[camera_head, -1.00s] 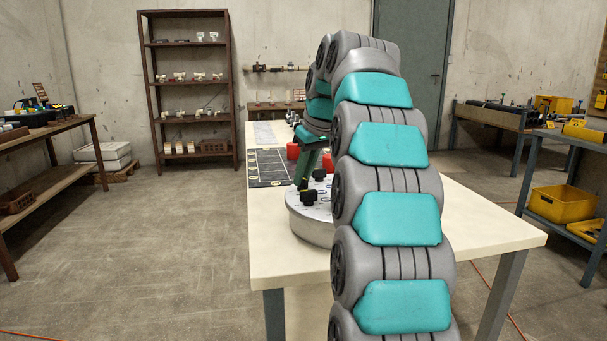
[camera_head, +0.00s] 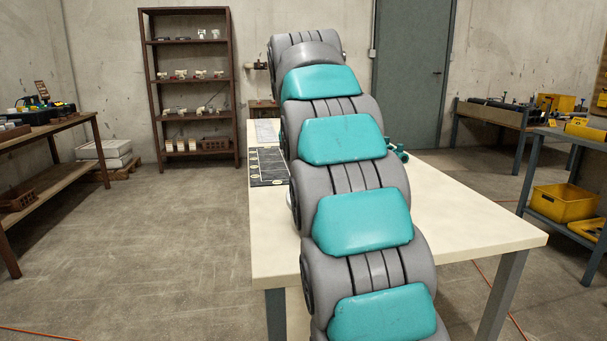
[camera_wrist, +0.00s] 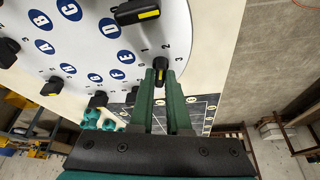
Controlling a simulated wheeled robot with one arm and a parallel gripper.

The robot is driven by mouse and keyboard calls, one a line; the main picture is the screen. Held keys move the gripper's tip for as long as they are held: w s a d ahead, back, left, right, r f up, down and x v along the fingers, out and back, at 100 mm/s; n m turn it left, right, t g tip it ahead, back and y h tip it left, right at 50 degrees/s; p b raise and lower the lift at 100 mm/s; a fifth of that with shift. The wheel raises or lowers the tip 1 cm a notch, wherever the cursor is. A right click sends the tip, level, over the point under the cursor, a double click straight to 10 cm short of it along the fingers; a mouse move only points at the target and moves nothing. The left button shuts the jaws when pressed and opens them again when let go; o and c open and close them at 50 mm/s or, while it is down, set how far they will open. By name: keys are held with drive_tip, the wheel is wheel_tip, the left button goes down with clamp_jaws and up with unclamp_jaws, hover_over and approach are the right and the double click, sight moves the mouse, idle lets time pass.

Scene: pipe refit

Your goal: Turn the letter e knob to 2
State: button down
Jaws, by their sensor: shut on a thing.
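The letter e knob (camera_wrist: 161,63) is small and black with a yellow mark. In the wrist view it sits at the edge of the round white dial plate (camera_wrist: 85,45), beside the blue E label (camera_wrist: 126,57). The numbers 1, 2 and 3 ring its upper side. The 2 (camera_wrist: 165,46) lies just above it. I cannot tell exactly which number the mark faces. My gripper (camera_wrist: 162,73) has its two green fingertips on either side of this knob and is shut on it. In the head view my arm hides the gripper, the knob and most of the plate.
Other black knobs stand close by on the plate, one large with a yellow stripe (camera_wrist: 148,14) and another at the lower left (camera_wrist: 53,87). A dark printed mat (camera_head: 268,168) lies on the cream table (camera_head: 470,220). Teal pieces (camera_head: 398,152) lie right of my arm. The table's right side is clear.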

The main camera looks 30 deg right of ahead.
drive_tip(key=shift+m+g+h, duration=0.3)
drive_tip(key=shift+m, duration=0.8)
drive_tip(key=c, duration=0.9)
unclamp_jaws()
